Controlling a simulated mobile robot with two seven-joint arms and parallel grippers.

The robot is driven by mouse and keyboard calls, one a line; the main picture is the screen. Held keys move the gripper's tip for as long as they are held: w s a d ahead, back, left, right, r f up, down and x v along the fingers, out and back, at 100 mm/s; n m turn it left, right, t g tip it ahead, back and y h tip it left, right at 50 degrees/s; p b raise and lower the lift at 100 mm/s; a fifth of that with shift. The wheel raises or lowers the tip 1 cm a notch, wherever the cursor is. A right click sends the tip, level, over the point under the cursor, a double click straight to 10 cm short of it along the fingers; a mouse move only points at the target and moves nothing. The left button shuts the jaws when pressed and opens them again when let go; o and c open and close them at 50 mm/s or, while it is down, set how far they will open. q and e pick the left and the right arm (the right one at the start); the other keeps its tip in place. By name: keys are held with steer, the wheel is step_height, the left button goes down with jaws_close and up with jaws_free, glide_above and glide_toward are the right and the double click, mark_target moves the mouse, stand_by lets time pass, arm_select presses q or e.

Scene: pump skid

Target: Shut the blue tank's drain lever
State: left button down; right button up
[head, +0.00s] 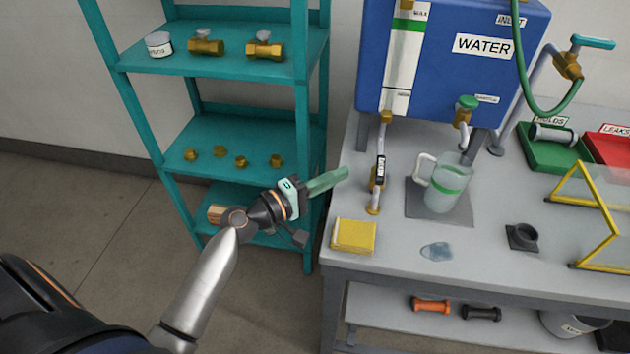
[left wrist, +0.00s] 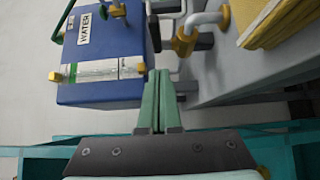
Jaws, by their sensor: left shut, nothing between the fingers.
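The blue tank (head: 455,75), labelled WATER, stands on legs at the back of the bench; it also shows in the left wrist view (left wrist: 105,65). A pipe drops from its left underside to a brass valve (head: 376,184). A black lever (head: 380,168) with a small white tag stands roughly upright along this pipe. The tag is too small to read. In the left wrist view a dark bar (left wrist: 153,28), probably this lever, is beyond my fingertips. My left gripper (head: 345,174) is shut and empty, left of the lever and apart from it. My right gripper is out of view.
A clear jug (head: 447,185) stands under a green-knobbed tap (head: 467,104). A yellow pad (head: 353,236) lies at the bench's front left, near a small puddle (head: 436,251). A teal shelf (head: 235,140) with brass fittings stands behind my left arm.

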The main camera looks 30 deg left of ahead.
mark_target(380, 172)
arm_select(q)
steer(key=shift+w+d+p, duration=0.2)
steer(key=shift+w+d, duration=0.1)
steer(key=shift+d, duration=0.4)
steer(key=shift+w+d+p, duration=0.15)
steer(key=shift+w+d, duration=0.2)
steer(key=shift+d, duration=0.4)
steer(key=shift+w+d+p, duration=0.2)
steer(key=shift+w+d, duration=0.1)
steer(key=shift+d, duration=0.4)
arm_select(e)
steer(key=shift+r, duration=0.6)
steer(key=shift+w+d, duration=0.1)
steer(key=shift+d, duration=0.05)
